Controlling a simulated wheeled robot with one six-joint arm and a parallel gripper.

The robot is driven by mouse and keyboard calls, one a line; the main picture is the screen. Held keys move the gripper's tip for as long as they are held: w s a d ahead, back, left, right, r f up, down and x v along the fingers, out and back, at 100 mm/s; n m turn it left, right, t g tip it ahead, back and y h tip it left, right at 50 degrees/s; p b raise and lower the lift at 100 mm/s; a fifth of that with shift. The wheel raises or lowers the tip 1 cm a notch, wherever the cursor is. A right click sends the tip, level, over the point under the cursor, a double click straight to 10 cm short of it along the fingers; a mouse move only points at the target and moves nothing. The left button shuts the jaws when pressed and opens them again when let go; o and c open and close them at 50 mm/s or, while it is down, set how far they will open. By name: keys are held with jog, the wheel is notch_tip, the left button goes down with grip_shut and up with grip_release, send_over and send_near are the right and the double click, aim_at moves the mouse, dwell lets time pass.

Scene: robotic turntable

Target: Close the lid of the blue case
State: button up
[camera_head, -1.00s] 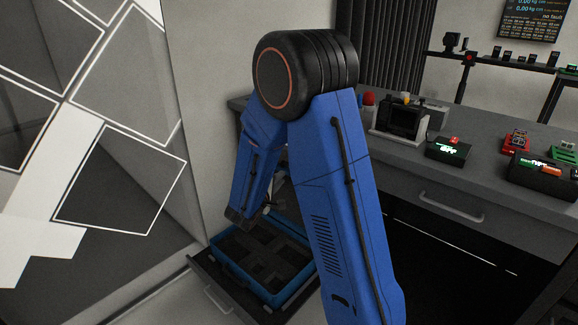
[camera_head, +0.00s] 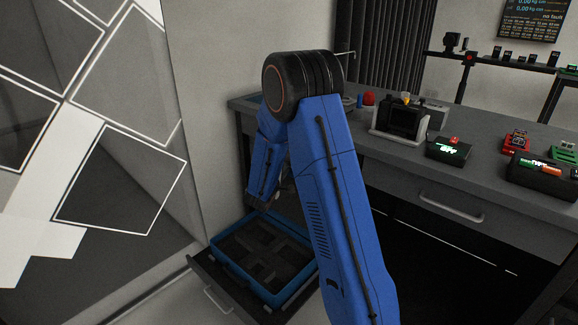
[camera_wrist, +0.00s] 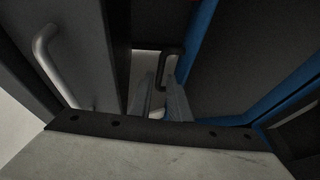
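The blue case (camera_head: 222,262) sits in a pulled-out drawer at the lower left of the head view. It is open, with dark cut-out foam inside. Its lid cannot be made out clearly there, as my arm covers the right side. In the wrist view a dark panel with blue edges (camera_wrist: 205,45), part of the case, fills the right side. A black handle (camera_wrist: 178,66) shows just beyond my fingers. My gripper (camera_wrist: 162,88) has its two grey fingers a little apart, with nothing visible between them; contact with the handle cannot be told.
The dark drawer (camera_head: 208,277) projects from under the workbench (camera_head: 370,150). A drawer front with a metal handle (camera_wrist: 52,65) is at the left of the wrist view. A patterned glass wall (camera_head: 120,180) stands to the left. Several devices stand on the bench top.

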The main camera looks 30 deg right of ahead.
jog(key=shift+x, duration=2.55)
jog(key=shift+c, duration=0.4)
grip_shut()
